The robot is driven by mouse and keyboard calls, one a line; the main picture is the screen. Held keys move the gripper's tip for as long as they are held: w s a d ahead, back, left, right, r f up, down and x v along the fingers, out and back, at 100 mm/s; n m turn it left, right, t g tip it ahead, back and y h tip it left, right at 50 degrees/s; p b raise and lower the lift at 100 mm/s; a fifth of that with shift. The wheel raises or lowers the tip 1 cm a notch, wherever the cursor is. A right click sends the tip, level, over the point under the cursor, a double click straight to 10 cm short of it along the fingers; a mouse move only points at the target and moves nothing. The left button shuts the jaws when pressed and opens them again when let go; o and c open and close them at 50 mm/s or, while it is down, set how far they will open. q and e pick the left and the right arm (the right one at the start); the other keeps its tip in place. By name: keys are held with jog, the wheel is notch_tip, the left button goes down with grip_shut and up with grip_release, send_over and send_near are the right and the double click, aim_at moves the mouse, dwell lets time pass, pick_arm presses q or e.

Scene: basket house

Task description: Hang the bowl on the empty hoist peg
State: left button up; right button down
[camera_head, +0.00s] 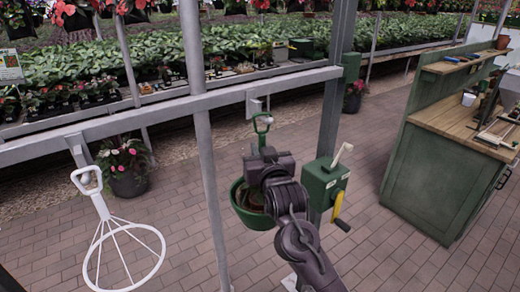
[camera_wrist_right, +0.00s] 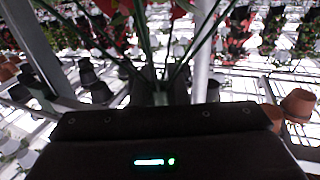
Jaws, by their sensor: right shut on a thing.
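The green bowl (camera_head: 239,207) hangs below my right gripper (camera_head: 266,165), in front of the grey beam's right part. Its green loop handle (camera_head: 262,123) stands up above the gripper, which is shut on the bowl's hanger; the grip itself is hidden. A pale peg (camera_head: 254,106) sticks out from the beam just above and left of the loop. I cannot tell whether loop and peg touch. At the left, a white ring hanger (camera_head: 124,252) hangs by its handle from another peg (camera_head: 85,178). In the wrist view, green straps (camera_wrist_right: 160,45) rise behind the dark gripper body. My left gripper is out of view.
A grey beam (camera_head: 165,112) crosses between upright posts. A green workbench (camera_head: 435,180) stands at the right. Plant tables fill the back; the brick floor between is mostly clear.

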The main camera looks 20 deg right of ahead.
jog(key=c, duration=1.3)
grip_release()
jog(key=shift+c, duration=0.2)
jog(key=shift+f, duration=0.1)
